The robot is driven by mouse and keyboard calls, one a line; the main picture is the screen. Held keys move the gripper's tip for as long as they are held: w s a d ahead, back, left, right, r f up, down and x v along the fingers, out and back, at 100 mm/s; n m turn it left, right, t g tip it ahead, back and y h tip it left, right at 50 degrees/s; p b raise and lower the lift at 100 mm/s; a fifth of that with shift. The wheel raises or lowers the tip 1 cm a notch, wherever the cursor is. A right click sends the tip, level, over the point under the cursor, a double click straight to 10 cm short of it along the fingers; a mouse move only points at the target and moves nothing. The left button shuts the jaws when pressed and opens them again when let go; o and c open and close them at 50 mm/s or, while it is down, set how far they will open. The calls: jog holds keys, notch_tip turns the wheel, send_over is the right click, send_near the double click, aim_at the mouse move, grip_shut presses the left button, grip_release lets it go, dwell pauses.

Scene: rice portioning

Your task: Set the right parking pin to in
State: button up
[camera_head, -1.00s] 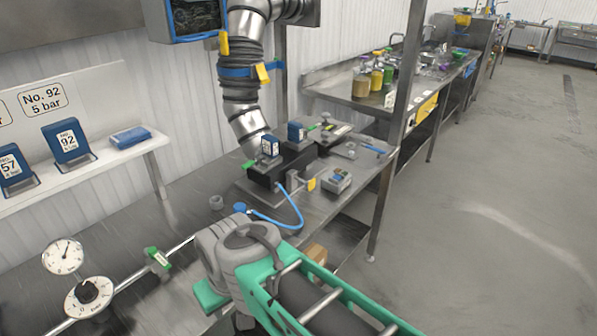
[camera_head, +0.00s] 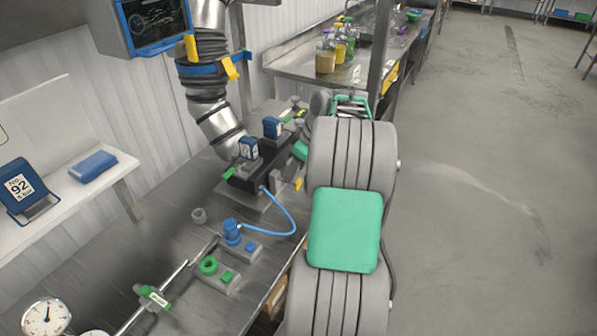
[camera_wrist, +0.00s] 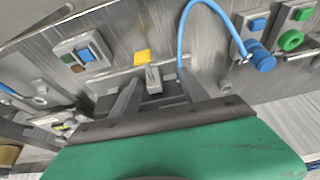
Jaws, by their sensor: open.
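In the wrist view, my gripper (camera_wrist: 157,90) is open, its two fingers spread on either side of a small grey metal fitting (camera_wrist: 153,80). Nothing is held between them. A yellow tab (camera_wrist: 142,57) stands just beyond the fitting; it also shows in the head view (camera_head: 299,184) by the black block (camera_head: 262,172). I cannot tell for sure which part is the right parking pin, or whether it is in or out. In the head view my own arm hides the gripper's fingers.
A blue hose curves from the block to a blue knob (camera_head: 232,231). A green ring (camera_head: 208,265) sits beside it, and a box with a blue button (camera_wrist: 85,54) lies near my gripper. A ribbed metal duct (camera_head: 214,115) stands behind. Floor space is open at right.

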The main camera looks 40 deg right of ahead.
aim_at(298, 180)
jog(key=f, duration=0.2)
jog(key=w+d+f+p, duration=0.1)
jog(key=f, duration=0.2)
jog(key=d+f, duration=0.1)
jog(key=f, duration=0.2)
jog(key=shift+w+d+p, duration=0.15)
jog(key=shift+w+p, duration=0.2)
jog(key=shift+w, duration=0.05)
jog(key=shift+c, duration=0.4)
jog(key=shift+r, duration=0.1)
grip_shut()
dwell(0.4)
